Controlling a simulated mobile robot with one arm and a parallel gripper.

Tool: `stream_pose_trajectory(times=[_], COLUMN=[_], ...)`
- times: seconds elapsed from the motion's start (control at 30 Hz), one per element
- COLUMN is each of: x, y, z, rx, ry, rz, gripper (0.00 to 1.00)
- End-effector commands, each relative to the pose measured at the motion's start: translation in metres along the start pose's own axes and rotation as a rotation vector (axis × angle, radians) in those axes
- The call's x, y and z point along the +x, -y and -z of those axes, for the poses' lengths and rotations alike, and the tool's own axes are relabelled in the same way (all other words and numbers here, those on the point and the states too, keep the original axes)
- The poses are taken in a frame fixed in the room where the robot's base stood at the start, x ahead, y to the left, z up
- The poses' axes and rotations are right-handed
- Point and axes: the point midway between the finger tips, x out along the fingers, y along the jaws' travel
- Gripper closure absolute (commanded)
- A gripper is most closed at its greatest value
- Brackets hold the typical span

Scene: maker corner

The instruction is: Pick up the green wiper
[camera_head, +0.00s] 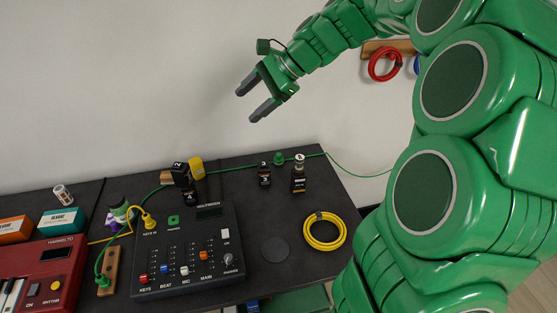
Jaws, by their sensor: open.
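My gripper (245,106) is open and empty, in the air in front of the wall, well above the back of the table. No object is plainly recognisable as a green wiper. A small green item (279,158) stands at the table's back edge, below and right of my gripper. A green-topped item (119,208) with white and purple parts sits left of the mixer. Both are too small to identify surely.
Cables cross the surface. A red coil (384,64) hangs on the wall.

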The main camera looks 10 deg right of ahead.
Motion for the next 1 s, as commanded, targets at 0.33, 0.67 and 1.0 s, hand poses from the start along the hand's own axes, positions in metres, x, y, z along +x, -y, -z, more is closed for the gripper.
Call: stream_pose_trajectory(times=[0.33, 0.67, 1.0], x=[-0.023, -0.052, -0.069], y=[0.068, 0.104, 0.113], z=[0.088, 0.181, 0.232], rx=[0.333, 0.623, 0.77], ry=[0.085, 0.164, 0.206], rz=[0.205, 0.375, 0.46], gripper=[0.27, 0.27, 0.27])
